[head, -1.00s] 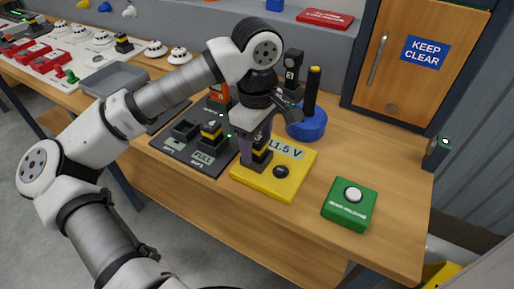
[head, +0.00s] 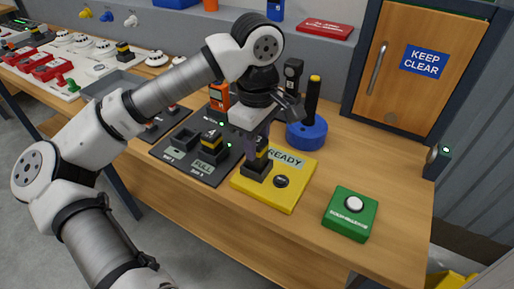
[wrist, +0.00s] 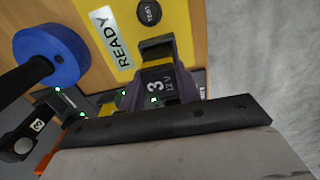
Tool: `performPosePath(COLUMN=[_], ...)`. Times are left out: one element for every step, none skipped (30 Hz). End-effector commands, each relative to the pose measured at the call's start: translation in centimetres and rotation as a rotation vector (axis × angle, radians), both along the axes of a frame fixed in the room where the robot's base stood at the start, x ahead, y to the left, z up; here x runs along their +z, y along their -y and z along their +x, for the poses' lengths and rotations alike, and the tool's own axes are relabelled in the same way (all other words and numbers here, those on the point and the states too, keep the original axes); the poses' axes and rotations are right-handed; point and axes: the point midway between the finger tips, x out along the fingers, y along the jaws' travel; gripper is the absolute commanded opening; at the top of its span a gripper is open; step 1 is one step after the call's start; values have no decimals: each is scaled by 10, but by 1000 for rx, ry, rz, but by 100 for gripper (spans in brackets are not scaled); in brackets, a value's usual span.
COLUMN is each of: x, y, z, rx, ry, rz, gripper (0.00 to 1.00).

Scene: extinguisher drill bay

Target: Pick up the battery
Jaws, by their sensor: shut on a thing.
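The black battery with a yellow band shows a "3" and "12 V" in the wrist view (wrist: 158,84). My gripper (head: 254,145) is shut on it, with a finger on each side. The battery is upright over the black socket (head: 256,171) of the yellow tester (head: 286,193), whose display reads READY. I cannot tell whether its lower end still touches the socket. The tester's READY panel also shows in the wrist view (wrist: 115,37). The gripper hides much of the battery in the head view.
A dark charger (head: 180,160) on the left holds another battery (head: 211,146) by a FULL label. A blue round base with a black post (head: 306,134) stands behind the tester. A green button box (head: 350,214) is to the right. Bare wood lies between them.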

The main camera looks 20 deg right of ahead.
Motion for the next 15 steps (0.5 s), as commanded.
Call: performPosePath(x=[9,15,24,33,41,53,63,73,86,96,104,114,121,128,136], y=[1,1,1,1,1,1,1,1,1,1,1,0,0,0,0], z=[0,1,1,1,0,1,0,0,0,0,0,0,0,0,0], rx=[0,1,1,1,0,2,1,1,2,2,2,4,3,4,4], ry=[5,5,6,5,7,6,6,7,6,8,6,6,6,6,4], rz=[-1,-1,-2,-2,-1,-2,-2,-3,-1,-2,0,0,0,0,1], gripper=[0,0,0,0,0,0,0,0,0,0,0,0,0,0,0])
